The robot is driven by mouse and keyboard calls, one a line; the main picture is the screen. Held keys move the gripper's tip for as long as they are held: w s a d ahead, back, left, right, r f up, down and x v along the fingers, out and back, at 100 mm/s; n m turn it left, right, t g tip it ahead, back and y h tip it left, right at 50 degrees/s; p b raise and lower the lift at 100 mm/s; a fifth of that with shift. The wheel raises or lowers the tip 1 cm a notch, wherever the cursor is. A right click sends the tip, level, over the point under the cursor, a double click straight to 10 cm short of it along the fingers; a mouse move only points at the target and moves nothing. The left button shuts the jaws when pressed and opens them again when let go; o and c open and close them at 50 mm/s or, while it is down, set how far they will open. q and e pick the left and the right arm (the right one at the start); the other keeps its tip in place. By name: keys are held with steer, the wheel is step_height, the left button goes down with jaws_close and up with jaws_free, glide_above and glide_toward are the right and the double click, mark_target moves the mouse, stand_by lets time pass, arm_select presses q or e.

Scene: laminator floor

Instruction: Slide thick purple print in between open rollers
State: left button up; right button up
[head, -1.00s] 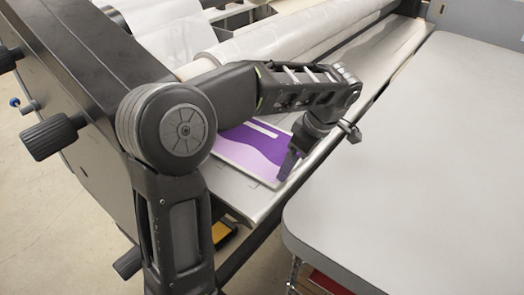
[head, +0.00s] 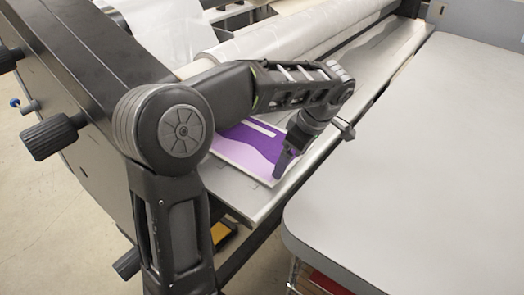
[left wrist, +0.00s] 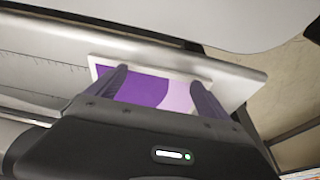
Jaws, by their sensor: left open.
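The purple print (head: 247,148) lies flat on the laminator's grey feed table (head: 240,193), with white borders and a paler lilac wave. It also shows in the left wrist view (left wrist: 147,90). My left gripper (head: 284,172) points down at the print's near right edge. In the left wrist view its two fingers (left wrist: 160,82) are spread apart over the print, with nothing clearly held between them. The laminator rollers (head: 290,38) run behind the print, partly covered by my left arm; the gap between them cannot be made out. My right gripper is not in view.
A large grey table (head: 420,170) stands at the right, mostly clear. The laminator's dark side housing with a black knob (head: 53,137) is at the left. A reddish item (head: 330,284) sits beneath the grey table.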

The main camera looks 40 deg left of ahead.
arm_select(q)
steer(key=shift+a+f, duration=0.15)
steer(key=shift+a, duration=0.35)
steer(key=shift+s+d, duration=0.1)
steer(key=shift+d, duration=0.2)
stand_by(0.4)
steer(key=shift+w, duration=0.5)
steer(key=shift+a, duration=1.45)
stand_by(0.8)
steer(key=shift+d+b, duration=0.3)
steer(key=shift+w, duration=0.35)
stand_by(0.4)
